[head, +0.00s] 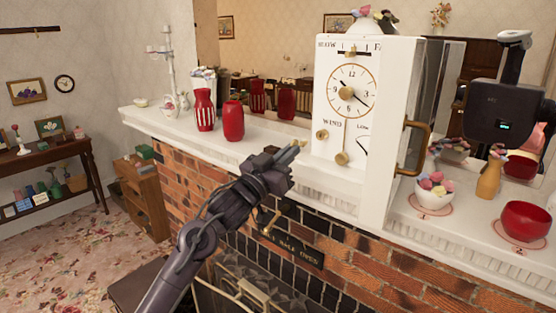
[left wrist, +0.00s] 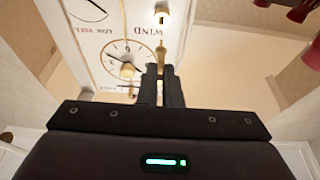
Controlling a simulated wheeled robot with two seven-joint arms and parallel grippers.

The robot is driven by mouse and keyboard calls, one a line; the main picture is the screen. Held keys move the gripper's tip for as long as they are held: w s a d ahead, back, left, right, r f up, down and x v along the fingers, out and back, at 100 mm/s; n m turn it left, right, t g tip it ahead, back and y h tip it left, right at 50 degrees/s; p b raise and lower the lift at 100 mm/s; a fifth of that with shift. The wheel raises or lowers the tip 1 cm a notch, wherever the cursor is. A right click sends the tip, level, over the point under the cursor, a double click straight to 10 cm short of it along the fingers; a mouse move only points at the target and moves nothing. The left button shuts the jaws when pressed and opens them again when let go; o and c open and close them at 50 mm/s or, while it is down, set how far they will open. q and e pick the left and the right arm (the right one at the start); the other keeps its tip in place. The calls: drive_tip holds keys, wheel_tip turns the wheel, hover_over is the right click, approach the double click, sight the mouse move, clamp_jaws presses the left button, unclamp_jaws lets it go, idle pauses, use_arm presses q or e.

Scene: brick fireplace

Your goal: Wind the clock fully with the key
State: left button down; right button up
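The clock (head: 352,110) is a tall white case on the mantel, with a round dial, a brass winding socket (head: 322,134) beside the word WIND, and a pendulum (head: 342,158). My left gripper (head: 290,158) is left of and below the socket, its fingers closed on a slim brass key (head: 298,146). In the left wrist view, the key (left wrist: 160,60) sticks out between the fingers (left wrist: 160,85) towards the socket (left wrist: 161,15), with a visible gap between them. My right gripper (head: 503,115) is at the right, over the mantel; its fingers are not clear.
Two red vases (head: 233,120) stand on the mantel left of the clock. A brass handle (head: 415,147) juts from the clock's right side. A white bowl (head: 434,193), tan vase (head: 489,178) and red bowl (head: 526,221) stand at the right. The brick fireplace front (head: 350,262) is below.

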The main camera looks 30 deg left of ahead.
sight(300, 144)
use_arm(q)
drive_tip(key=w, duration=0.4)
drive_tip(key=shift+w+d, duration=0.1)
drive_tip(key=shift+d, duration=0.2)
drive_tip(key=shift+s+f, duration=0.1)
drive_tip(key=shift+s, duration=0.4)
drive_tip(key=shift+s+a+r, duration=0.2)
drive_tip(key=shift+s, duration=0.6)
drive_tip(key=shift+w, duration=0.1)
drive_tip(key=shift+f, duration=0.1)
drive_tip(key=shift+w, duration=0.1)
idle(0.4)
drive_tip(key=shift+w+d+p, duration=0.25)
drive_tip(key=shift+w+p, duration=0.05)
drive_tip(key=shift+w, duration=1)
drive_tip(key=shift+p, duration=0.4)
idle(0.6)
